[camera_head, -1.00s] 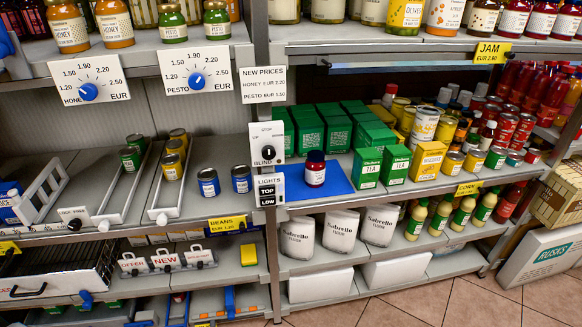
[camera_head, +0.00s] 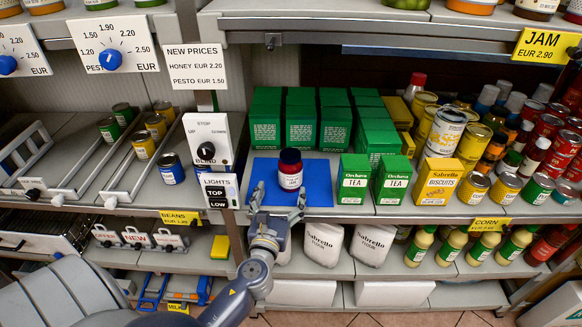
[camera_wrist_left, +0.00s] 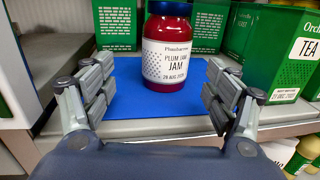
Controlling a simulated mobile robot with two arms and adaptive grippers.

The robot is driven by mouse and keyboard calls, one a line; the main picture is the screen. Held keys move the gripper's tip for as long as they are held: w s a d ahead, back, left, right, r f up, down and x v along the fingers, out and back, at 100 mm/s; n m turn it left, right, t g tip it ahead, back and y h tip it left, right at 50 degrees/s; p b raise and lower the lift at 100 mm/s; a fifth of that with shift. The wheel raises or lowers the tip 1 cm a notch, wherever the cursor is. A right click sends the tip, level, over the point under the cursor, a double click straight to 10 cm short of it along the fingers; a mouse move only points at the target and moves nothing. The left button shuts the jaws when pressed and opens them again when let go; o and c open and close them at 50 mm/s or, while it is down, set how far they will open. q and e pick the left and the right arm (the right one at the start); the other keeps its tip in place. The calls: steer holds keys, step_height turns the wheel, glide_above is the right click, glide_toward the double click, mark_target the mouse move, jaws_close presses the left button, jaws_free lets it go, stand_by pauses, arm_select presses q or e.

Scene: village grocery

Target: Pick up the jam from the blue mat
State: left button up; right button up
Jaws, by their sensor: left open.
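The jam (camera_head: 290,169) is a dark red jar with a blue lid and a white label. It stands upright on the blue mat (camera_head: 318,184) on the middle shelf. My left gripper (camera_head: 279,196) is in front of the jar at the shelf's front edge. In the left wrist view the jam (camera_wrist_left: 167,50) stands beyond and between the two open fingers of the left gripper (camera_wrist_left: 165,98), with the blue mat (camera_wrist_left: 130,110) under it. The fingers are apart from the jar, with nothing between their tips. My right gripper is not in view.
Green tea boxes (camera_head: 354,180) stand right of the mat, and stacked green boxes (camera_head: 300,125) stand behind it. A price sign post with a switch box (camera_head: 207,142) is close on the left. Flour bags (camera_head: 323,245) stand on the shelf below. The shelf above overhangs.

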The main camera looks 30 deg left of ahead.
mark_target(288, 180)
arm_select(q)
steer(key=shift+r+x, duration=0.25)
steer(key=shift+x, duration=1)
steer(key=shift+w+a+f, duration=0.1)
steer(key=shift+w, duration=0.6)
steer(key=x, duration=0.4)
steer(key=shift+w+d+r, duration=0.2)
steer(key=shift+d, duration=0.05)
steer(key=shift+w+a, duration=0.2)
steer(key=shift+w, duration=0.2)
steer(key=shift+s, duration=0.1)
steer(key=shift+c, duration=0.4)
steer(key=c, duration=1.3)
steer(key=shift+r, duration=0.15)
steer(key=shift+c, duration=1.3)
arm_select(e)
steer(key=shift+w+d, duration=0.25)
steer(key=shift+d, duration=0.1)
